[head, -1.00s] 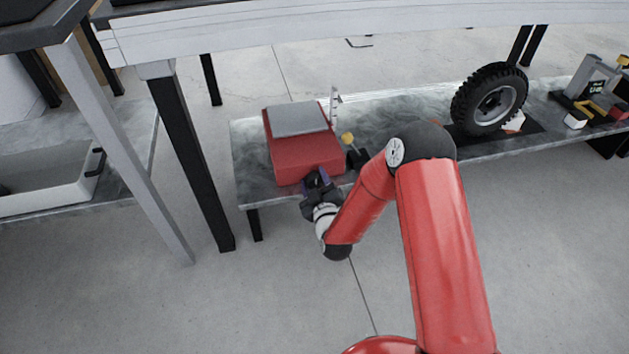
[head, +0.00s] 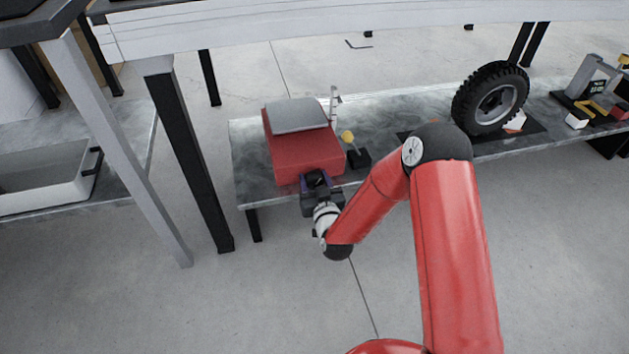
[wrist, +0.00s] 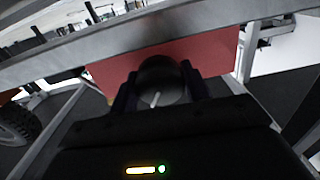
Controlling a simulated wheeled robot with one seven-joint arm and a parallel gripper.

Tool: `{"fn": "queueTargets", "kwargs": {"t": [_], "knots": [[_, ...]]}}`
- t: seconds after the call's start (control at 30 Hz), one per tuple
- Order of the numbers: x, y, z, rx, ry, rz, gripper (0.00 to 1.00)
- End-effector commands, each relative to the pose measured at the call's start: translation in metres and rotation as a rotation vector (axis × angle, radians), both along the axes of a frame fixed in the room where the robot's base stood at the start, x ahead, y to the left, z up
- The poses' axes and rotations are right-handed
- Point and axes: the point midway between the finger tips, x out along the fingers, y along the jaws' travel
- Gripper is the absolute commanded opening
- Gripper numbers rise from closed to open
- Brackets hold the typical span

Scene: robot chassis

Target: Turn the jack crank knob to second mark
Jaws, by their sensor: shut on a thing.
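The jack is a red box (head: 305,158) with a grey plate (head: 296,115) on top, standing on the low table. The plate looks slightly tilted. A pale upright post with marks (head: 334,105) stands at its right back; the marks are too small to read. My gripper (head: 316,180) is at the jack's front face. In the wrist view, the dark round crank knob (wrist: 160,75) sits between my two fingers, with the red jack body (wrist: 110,75) behind it. A short pale line shows on the knob. The gripper is shut on the knob.
A yellow-topped black item (head: 357,155) stands close to the right of the jack. A tire (head: 491,98) stands on a dark mat farther right on the grey table (head: 250,165). A table leg (head: 190,160) is left of the jack. The floor in front is clear.

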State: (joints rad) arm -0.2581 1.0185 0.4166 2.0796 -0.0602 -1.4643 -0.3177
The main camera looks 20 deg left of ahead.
Motion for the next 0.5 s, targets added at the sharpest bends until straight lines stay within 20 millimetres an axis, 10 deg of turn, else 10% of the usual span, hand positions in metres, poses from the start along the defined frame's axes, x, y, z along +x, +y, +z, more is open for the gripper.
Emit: {"fn": "queueTargets", "kwargs": {"t": [0.5], "knots": [[0.001, -0.0008, 0.0005, 0.404, 0.246, 0.0, 0.24]]}}
